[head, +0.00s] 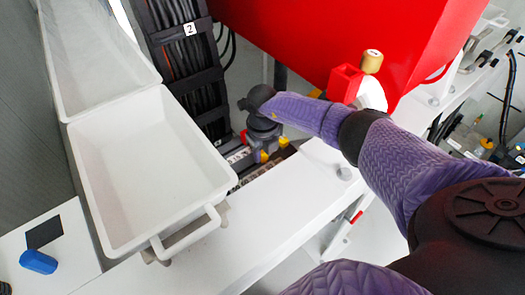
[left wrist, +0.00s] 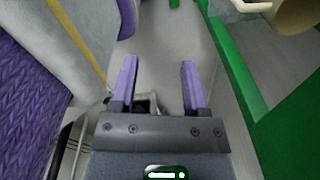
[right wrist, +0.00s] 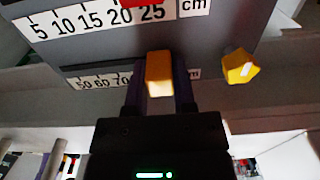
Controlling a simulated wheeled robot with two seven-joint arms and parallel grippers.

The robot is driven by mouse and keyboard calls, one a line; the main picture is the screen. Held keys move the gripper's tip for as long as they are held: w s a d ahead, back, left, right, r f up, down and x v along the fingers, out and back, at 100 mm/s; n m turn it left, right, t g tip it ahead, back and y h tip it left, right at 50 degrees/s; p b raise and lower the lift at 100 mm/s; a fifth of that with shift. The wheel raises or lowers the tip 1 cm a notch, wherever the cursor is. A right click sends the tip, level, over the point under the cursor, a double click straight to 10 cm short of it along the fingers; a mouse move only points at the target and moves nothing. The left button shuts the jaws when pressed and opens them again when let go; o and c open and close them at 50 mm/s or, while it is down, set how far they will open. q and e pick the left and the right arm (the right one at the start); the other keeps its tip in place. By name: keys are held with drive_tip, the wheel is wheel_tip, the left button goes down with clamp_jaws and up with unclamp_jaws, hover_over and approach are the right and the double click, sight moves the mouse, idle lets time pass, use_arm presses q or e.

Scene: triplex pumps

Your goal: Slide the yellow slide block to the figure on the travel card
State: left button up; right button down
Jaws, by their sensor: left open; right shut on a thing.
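The yellow slide block (right wrist: 159,72) shows orange-yellow in the right wrist view, between the fingertips of my right gripper (right wrist: 160,85), which is shut on it. It stands at the lower scale (right wrist: 100,82), marked 50, 60, 70; the fingers and block hide the scale's middle, and the exact reading cannot be told. In the head view my right gripper (head: 262,145) reaches down beside the white crate, with small yellow parts near it. My left gripper (left wrist: 160,82) is open and empty above the floor. I cannot make out a travel card in any view.
A yellow knob (right wrist: 240,67) sits right of the block. An upper scale (right wrist: 95,20) in cm, with a red part at its edge, lies above. In the head view, a white crate (head: 215,160) stands left and a red housing (head: 330,35) hangs above my right arm.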

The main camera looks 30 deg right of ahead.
sight(238, 175)
use_arm(q)
drive_tip(key=shift+d, duration=0.1)
use_arm(e)
drive_tip(key=shift+a, duration=0.1)
drive_tip(key=a, duration=0.2)
drive_tip(key=a+p, duration=0.1)
drive_tip(key=a, duration=0.2)
drive_tip(key=a+p, duration=0.1)
drive_tip(key=a, duration=0.1)
drive_tip(key=shift+s+a, duration=0.2)
drive_tip(key=shift+s, duration=0.1)
use_arm(q)
drive_tip(key=shift+w+d+r, duration=0.1)
drive_tip(key=shift+d+r, duration=0.1)
drive_tip(key=shift+r, duration=0.3)
drive_tip(key=shift+d+r, duration=0.15)
drive_tip(key=shift+r, duration=0.3)
use_arm(e)
drive_tip(key=c, duration=0.7)
unclamp_jaws()
drive_tip(key=shift+o, duration=1.3)
use_arm(q)
drive_tip(key=shift+a, duration=0.4)
